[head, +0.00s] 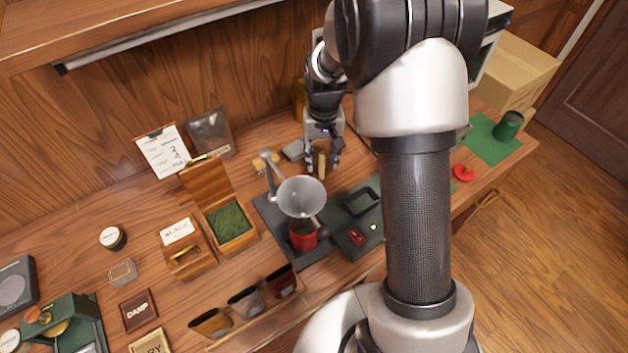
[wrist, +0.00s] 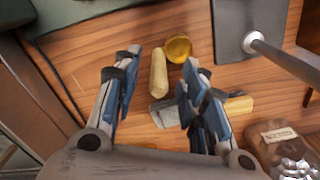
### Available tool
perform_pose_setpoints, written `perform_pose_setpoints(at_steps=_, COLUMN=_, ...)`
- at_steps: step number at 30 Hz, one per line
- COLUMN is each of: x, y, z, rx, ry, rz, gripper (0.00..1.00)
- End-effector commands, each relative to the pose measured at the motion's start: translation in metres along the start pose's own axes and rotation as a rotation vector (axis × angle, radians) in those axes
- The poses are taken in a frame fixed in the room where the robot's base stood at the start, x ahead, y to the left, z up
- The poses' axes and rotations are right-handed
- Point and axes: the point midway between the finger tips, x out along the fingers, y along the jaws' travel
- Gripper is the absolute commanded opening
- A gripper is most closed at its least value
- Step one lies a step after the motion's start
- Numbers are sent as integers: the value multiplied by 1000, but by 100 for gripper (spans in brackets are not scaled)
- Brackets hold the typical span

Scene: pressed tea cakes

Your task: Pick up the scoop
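My gripper (head: 322,167) is open over the back of the table, beyond the metal funnel. In the wrist view, its two fingers (wrist: 160,64) stand apart with a pale tan rod (wrist: 158,76) between them in the picture. A round amber-gold piece (wrist: 179,48) lies against or very near the rod's far end. Together they look like a scoop's handle and bowl, but I cannot tell if they are joined. The rod also shows between the fingers in the head view (head: 322,170). No grip on it shows.
A grey block (wrist: 163,113) and a yellowish wooden piece (wrist: 239,105) lie near the fingers. The funnel (head: 301,197) stands above a red can (head: 302,238) on a dark base.

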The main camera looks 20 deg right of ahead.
Motion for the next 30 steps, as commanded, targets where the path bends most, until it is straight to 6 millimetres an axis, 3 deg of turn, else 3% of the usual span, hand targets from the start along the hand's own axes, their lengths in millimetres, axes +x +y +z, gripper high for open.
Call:
perform_pose_setpoints(at_steps=1, x=13, y=1, z=1, rx=1, ry=-3, rz=0, gripper=39)
perform_pose_setpoints(at_steps=5, x=30, y=1, z=1, rx=0, ry=-3, rz=0, gripper=39)
perform_pose_setpoints(at_steps=13, x=31, y=1, z=0, rx=0, ry=0, rz=0, gripper=38)
perform_pose_setpoints(at_steps=30, x=31, y=1, z=0, rx=0, ry=0, rz=0, gripper=0)
